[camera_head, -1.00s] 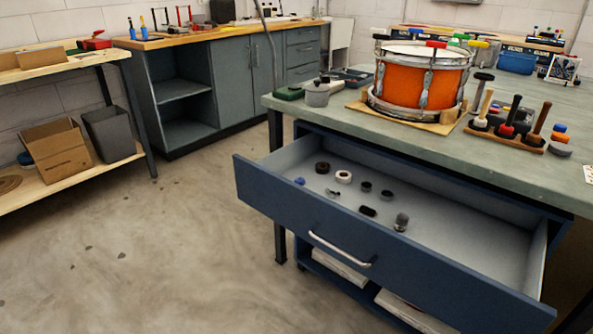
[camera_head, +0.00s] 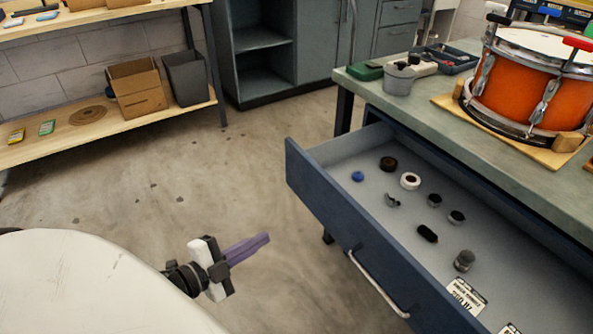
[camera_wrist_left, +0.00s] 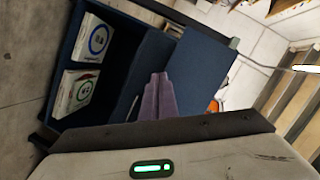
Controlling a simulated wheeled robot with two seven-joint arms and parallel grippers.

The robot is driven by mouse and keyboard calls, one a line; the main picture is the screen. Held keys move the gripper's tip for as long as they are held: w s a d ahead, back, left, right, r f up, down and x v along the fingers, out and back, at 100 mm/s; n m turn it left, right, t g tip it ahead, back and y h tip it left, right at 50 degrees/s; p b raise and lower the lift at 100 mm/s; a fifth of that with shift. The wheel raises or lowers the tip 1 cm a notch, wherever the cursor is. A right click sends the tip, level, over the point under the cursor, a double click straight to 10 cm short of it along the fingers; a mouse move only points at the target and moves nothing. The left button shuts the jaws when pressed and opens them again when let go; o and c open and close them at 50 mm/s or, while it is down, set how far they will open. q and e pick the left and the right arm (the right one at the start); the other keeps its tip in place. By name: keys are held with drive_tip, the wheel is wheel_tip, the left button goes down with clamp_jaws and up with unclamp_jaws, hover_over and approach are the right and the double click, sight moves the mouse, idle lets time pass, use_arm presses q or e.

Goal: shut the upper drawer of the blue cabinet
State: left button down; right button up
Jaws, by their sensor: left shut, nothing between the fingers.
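The blue cabinet's upper drawer (camera_head: 335,215) is pulled out from under the bench, with a silver bar handle (camera_head: 378,284) on its front. Small parts lie inside, among them a white ring (camera_head: 410,181), a blue piece (camera_head: 358,176) and a grey knob (camera_head: 464,261). My left gripper (camera_head: 262,240) has purple fingers, is shut and empty, and is left of the drawer front, apart from it. In the left wrist view the purple fingers (camera_wrist_left: 158,98) point toward the blue cabinet (camera_wrist_left: 122,50). My right gripper is not in view.
The bench top (camera_head: 420,110) carries an orange drum (camera_head: 525,85), a grey pot (camera_head: 398,80) and a green case (camera_head: 365,70). A wooden shelf (camera_head: 60,140) with a cardboard box (camera_head: 137,88) stands at the left. The floor (camera_head: 240,170) between is clear.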

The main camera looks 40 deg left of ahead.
use_arm(q)
drive_tip(key=a+r+m+t+h+p, duration=0.1)
drive_tip(key=a+r+m+h, duration=0.3)
drive_tip(key=a+r+m, duration=0.3)
drive_tip(key=m+b, duration=0.2)
approach(301, 174)
drive_tip(key=x, duration=0.6)
drive_tip(key=shift+w+d, duration=0.2)
drive_tip(key=shift+w, duration=0.1)
